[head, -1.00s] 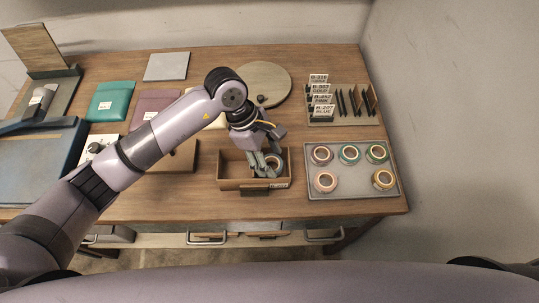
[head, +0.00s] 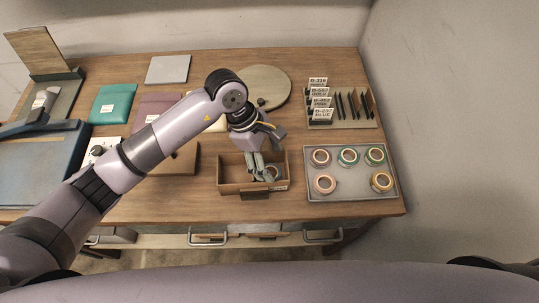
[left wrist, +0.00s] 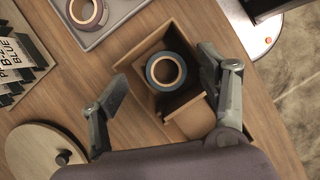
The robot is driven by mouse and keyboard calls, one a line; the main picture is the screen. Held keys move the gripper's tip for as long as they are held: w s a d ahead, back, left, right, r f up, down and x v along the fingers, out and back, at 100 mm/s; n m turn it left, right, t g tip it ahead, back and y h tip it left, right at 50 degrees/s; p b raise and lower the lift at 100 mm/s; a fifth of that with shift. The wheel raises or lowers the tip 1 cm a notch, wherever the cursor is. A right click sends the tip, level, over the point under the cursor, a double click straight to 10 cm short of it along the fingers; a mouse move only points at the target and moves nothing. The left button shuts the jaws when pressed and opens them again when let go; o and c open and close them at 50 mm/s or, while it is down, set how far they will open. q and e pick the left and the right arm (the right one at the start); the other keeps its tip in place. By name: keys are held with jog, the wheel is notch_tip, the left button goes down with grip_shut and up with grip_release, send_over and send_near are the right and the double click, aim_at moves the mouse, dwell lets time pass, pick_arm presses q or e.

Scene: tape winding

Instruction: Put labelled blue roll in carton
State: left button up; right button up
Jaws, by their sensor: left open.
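The blue roll (left wrist: 166,71), a dark blue ring with a tan core, is inside the small brown carton (head: 236,188). In the left wrist view it sits at one end of the carton (left wrist: 190,116), hole facing up. In the head view the roll (head: 272,173) shows in the carton's right part, partly hidden by my fingers. I cannot make out a label on it. My left gripper (head: 260,174) is over the carton with its fingers pointing down. Its fingers are spread apart on either side of the roll, clear of it. My right gripper is out of view.
A grey tray (head: 346,196) with several tape rolls stands right of the carton. Behind it is a rack (head: 345,123) with label cards and dark dividers. A round wooden disc (head: 265,84) lies at the back. Coloured pouches (head: 111,103) lie to the left.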

pick_arm(q)
jog(key=b+v, duration=0.4)
jog(key=v, duration=0.8)
jog(key=shift+r, duration=0.15)
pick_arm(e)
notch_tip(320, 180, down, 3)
